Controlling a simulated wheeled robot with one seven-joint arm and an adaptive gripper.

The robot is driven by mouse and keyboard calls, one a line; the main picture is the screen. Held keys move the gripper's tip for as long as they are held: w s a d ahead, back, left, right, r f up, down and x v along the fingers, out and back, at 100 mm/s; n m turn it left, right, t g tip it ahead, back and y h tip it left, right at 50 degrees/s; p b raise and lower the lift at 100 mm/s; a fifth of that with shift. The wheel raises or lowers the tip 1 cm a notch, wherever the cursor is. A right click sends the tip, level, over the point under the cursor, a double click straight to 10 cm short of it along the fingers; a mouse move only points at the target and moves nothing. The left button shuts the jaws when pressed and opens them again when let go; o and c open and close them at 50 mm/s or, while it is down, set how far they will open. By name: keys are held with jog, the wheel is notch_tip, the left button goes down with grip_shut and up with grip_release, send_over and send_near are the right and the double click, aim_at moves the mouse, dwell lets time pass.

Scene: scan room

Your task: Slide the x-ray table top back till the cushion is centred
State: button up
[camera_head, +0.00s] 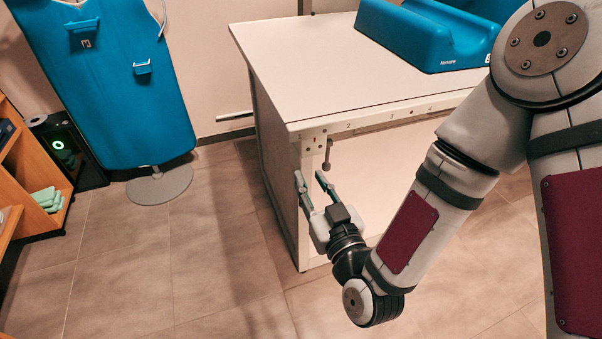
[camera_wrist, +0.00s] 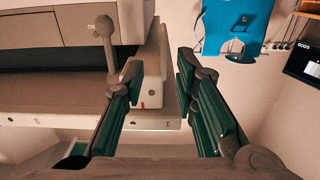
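The x-ray table top (camera_head: 300,65) is a pale slab on a white-sided table, with a numbered scale along its front edge. The blue cushion (camera_head: 403,40) lies toward its right part, with its right side partly hidden by my arm. A dark knobbed lever (camera_head: 327,153) hangs under the front edge near the left corner. It also shows in the wrist view (camera_wrist: 104,27), with its lower end behind the left finger. My gripper (camera_head: 310,178) is open and empty, just below that corner and the lever. In the wrist view, the gripper (camera_wrist: 160,66) has a white end block (camera_wrist: 152,88) beyond its fingers.
A blue apron-like panel (camera_head: 115,90) stands on a round base (camera_head: 160,185) at the left. A black box with a green ring (camera_head: 68,150) and a wooden shelf (camera_head: 25,155) with green items are at far left. The tiled floor (camera_head: 200,255) left of the table is clear.

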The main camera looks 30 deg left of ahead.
aim_at(300, 167)
jog(key=shift+w+a+f+b, duration=0.1)
jog(key=shift+a+f+b, duration=0.2)
jog(key=shift+b, duration=1.7)
jog(key=shift+w+a+r+b, duration=0.1)
jog(key=shift+a+b, duration=0.1)
jog(key=shift+b, duration=0.25)
jog(key=shift+b+x, duration=1.1)
jog(key=shift+x, duration=1.45)
jog(key=shift+r, duration=0.15)
grip_shut()
